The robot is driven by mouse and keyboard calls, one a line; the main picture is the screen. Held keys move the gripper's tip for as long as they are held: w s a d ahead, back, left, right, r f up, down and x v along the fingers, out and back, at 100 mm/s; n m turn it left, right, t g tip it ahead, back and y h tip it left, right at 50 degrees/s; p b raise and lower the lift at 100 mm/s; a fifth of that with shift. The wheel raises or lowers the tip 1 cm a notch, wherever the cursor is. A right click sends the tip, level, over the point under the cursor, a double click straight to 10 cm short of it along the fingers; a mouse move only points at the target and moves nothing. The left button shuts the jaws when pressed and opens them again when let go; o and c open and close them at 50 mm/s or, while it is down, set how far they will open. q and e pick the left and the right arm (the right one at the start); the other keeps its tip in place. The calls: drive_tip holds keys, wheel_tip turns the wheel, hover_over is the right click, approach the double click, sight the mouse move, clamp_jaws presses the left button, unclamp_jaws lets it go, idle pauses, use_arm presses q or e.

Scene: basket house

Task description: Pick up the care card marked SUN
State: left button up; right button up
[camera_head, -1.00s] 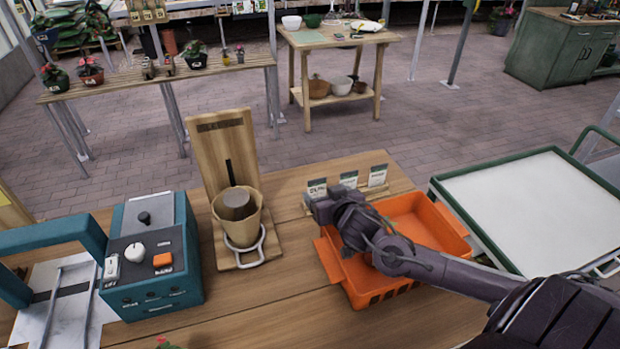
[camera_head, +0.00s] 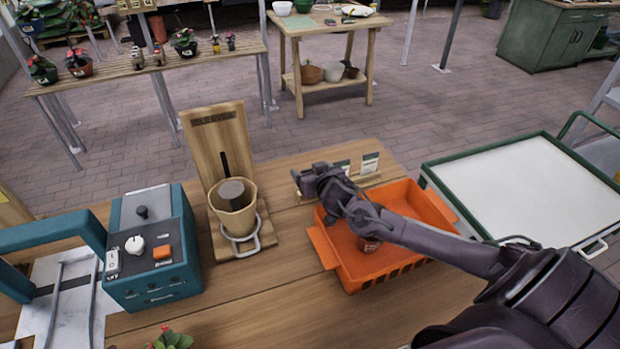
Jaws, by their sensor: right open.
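Small white and green care cards stand in a wooden holder (camera_head: 370,180) behind the orange tray. The right card (camera_head: 370,163) and part of the middle card (camera_head: 342,167) show. The left card is mostly hidden by my right gripper (camera_head: 303,182). The print is too small to read, so I cannot tell which card is marked SUN. My right gripper is open at the holder's left end; whether it touches the left card cannot be told. My left gripper is out of view.
The orange tray (camera_head: 433,207) lies under my right forearm, with a small brown pot (camera_head: 369,243) in it. A wooden stand with a tan pot (camera_head: 233,212) is to the left, beside a teal machine (camera_head: 150,262). A white-topped cart (camera_head: 530,190) stands right.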

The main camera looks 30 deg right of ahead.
drive_tip(key=c, duration=1)
drive_tip(key=shift+c, duration=0.2)
